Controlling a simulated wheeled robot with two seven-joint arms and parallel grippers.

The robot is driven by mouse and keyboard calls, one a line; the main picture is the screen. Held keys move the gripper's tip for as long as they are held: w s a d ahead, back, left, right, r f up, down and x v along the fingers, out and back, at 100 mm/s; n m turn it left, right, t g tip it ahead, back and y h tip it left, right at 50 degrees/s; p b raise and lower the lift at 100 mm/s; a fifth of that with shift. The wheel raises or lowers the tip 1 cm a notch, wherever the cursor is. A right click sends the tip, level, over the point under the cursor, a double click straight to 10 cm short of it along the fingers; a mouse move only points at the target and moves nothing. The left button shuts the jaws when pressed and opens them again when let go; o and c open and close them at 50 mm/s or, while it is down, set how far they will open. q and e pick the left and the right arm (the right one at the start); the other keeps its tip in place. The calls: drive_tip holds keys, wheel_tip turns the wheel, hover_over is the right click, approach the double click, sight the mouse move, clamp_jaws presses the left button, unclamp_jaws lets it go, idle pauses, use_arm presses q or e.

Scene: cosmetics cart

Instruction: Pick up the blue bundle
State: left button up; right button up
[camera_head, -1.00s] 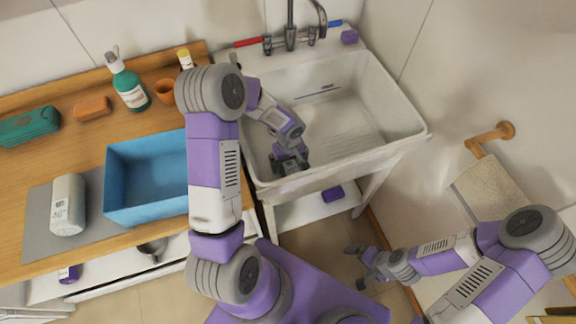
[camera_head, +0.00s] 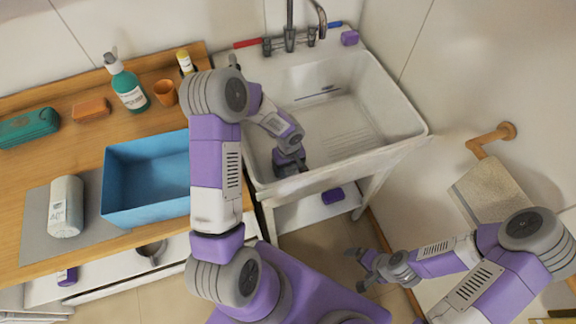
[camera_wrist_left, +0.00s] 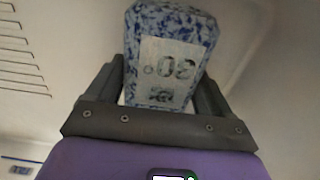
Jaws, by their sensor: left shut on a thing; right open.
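The blue bundle (camera_wrist_left: 170,22) is a blue and white speckled block with a pale label reading "30" in mirrored print. It shows between the two dark fingers of my left gripper (camera_wrist_left: 163,82) in the left wrist view. The gripper is shut on it. In the head view my left gripper (camera_head: 290,167) is low inside the white sink (camera_head: 375,105), near its front left side, and the bundle is hidden there by the gripper and arm. My right gripper (camera_head: 357,268) is open and empty, over the floor in front of the sink.
A blue bin (camera_head: 150,212) stands on the wooden counter (camera_head: 75,100) left of my left arm. The sink's right side is clear. A towel (camera_head: 488,190) hangs at right.

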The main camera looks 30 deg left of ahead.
use_arm(q)
drive_tip(key=shift+r, duration=0.15)
wheel_tip(320, 180, up, 10)
drive_tip(key=shift+f+p, duration=0.1)
drive_tip(key=shift+p, duration=1.15)
